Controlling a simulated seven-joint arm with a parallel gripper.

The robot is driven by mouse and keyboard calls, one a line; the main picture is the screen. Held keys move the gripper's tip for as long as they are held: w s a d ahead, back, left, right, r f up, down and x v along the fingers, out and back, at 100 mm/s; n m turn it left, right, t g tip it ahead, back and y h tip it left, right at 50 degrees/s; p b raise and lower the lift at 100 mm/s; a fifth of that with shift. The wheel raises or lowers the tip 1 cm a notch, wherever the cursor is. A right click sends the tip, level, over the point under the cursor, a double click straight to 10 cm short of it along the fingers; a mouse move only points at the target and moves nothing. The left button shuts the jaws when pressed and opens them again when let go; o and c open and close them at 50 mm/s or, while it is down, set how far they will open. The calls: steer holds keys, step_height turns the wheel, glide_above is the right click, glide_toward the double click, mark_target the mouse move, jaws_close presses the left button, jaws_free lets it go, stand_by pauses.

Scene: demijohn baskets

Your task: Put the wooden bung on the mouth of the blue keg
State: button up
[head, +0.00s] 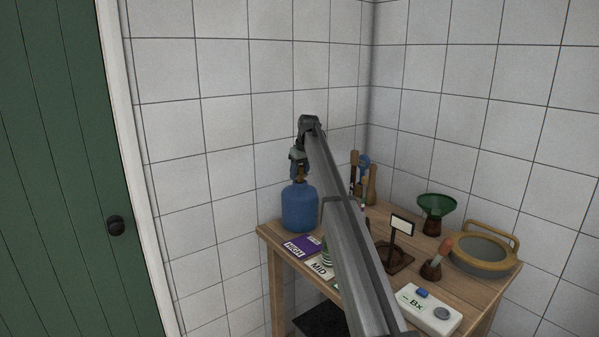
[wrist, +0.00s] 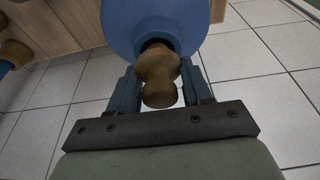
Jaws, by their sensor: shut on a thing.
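The blue keg (head: 299,208) stands upright at the table's back left corner. In the wrist view, its rounded body (wrist: 125,22) fills the top middle. The wooden bung (wrist: 160,68) is between the two fingers of my gripper (wrist: 160,85), which is shut on it. The bung lines up with the keg's dark mouth and hides most of it; I cannot tell whether it is seated or just above. In the head view, my gripper (head: 299,160) is directly over the keg, with a little of the bung (head: 301,178) showing below it.
My arm crosses the table's middle and hides part of it. Wooden-handled tools (head: 354,165), a green funnel (head: 437,207), a yellow-rimmed sieve (head: 483,250), a sign stand (head: 400,235) and a white meter (head: 431,311) are to the right. Label cards (head: 297,246) lie before the keg.

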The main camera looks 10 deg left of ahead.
steer(key=shift+f, duration=0.3)
stand_by(0.4)
steer(key=o, duration=1.1)
steer(key=v, duration=1.4)
steer(key=shift+f, duration=0.1)
